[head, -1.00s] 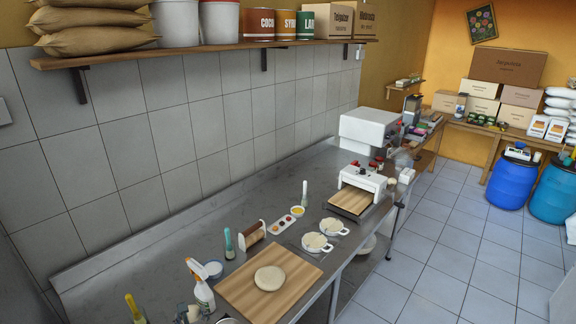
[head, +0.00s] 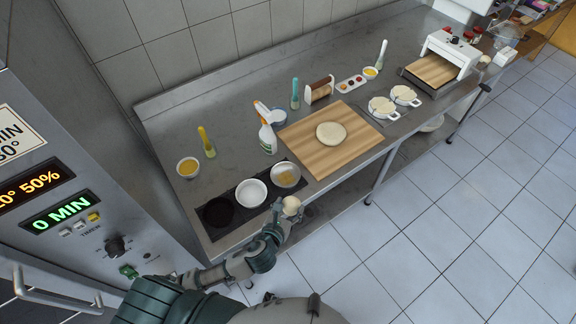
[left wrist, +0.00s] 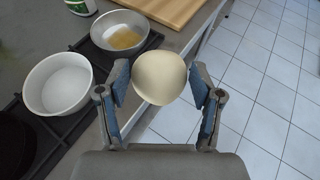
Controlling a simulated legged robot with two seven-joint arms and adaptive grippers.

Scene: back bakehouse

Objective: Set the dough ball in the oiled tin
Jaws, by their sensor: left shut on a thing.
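The pale round dough ball (head: 291,204) is in my left gripper (head: 284,211), just off the counter's front edge. In the left wrist view the dough ball (left wrist: 159,78) sits between the two fingers of the left gripper (left wrist: 159,73), which are shut on it. The oiled tin (head: 277,183) is a round metal tin with a yellowish film on its bottom. It stands at the right end of a dark mat, just behind the ball. In the left wrist view the tin (left wrist: 137,24) lies beyond the ball and a little to its left. My right gripper is not in view.
A white bowl (head: 251,193) and a black tin (head: 218,212) stand on the same dark mat (head: 237,220). A wooden board (head: 310,163) with flat dough (head: 331,133) lies to the right. A spray bottle (head: 267,138) stands behind the tin. An oven (head: 70,190) is at left.

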